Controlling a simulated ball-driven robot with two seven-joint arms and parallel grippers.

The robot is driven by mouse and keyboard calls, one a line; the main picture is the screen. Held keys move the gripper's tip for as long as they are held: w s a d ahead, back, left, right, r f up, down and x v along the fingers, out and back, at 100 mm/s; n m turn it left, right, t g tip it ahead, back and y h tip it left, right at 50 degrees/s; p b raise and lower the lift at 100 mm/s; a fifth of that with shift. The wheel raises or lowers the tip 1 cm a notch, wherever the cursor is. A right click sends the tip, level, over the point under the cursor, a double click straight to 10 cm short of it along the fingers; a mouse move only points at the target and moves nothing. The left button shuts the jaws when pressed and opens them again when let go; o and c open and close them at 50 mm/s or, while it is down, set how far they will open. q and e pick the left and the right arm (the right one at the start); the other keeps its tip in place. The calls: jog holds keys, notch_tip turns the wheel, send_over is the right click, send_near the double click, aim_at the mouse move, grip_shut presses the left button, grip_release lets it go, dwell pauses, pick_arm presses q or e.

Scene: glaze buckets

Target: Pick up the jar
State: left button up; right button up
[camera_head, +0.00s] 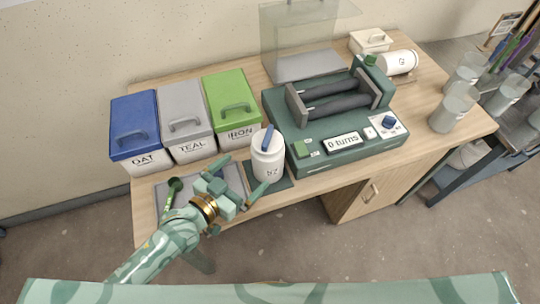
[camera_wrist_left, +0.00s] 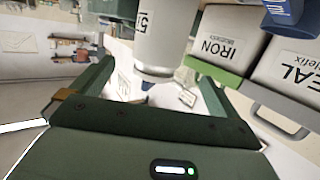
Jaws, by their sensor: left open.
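A white jar (camera_head: 267,163) with a number label and a blue piece across its top stands upright on a dark mat (camera_head: 283,184) near the table's front edge. It also shows in the left wrist view (camera_wrist_left: 163,35). My left gripper (camera_head: 240,178) is open beside the jar, at its lower left in the head view, with fingers spread toward it. In the left wrist view the jar appears beyond and between the open fingers (camera_wrist_left: 158,80). I cannot tell whether either finger touches it. A second white jar (camera_head: 398,62) lies on its side at the back right. My right gripper is not in view.
Lidded bins in blue (camera_head: 135,127), grey (camera_head: 186,119) and green (camera_head: 232,105) stand left. A green roller machine (camera_head: 330,115) reading "0 turns" is right of the jar. A grey tray (camera_head: 188,188) lies under my left arm. Clear containers (camera_head: 454,108) stand far right.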

aim_at(257, 161)
pick_arm(q)
jog(key=x, duration=0.2)
jog(key=shift+w+f, duration=0.15)
jog(key=shift+w, duration=0.15)
jog(key=x, duration=0.2)
jog(key=shift+w+d+b, duration=0.2)
jog(key=shift+d+b, duration=0.1)
jog(key=shift+b, duration=0.1)
jog(key=shift+w+d, duration=0.1)
jog(key=shift+d, duration=0.1)
jog(key=shift+w+d, duration=0.2)
jog(key=shift+w, duration=0.05)
jog(key=b+x, duration=0.1)
jog(key=x, duration=0.3)
jog(key=shift+w+d, duration=0.15)
jog(key=shift+d, duration=0.05)
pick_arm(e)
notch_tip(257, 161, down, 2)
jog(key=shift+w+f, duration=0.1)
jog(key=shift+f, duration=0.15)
pick_arm(q)
jog(key=c, duration=1.2)
jog(key=shift+r, duration=0.2)
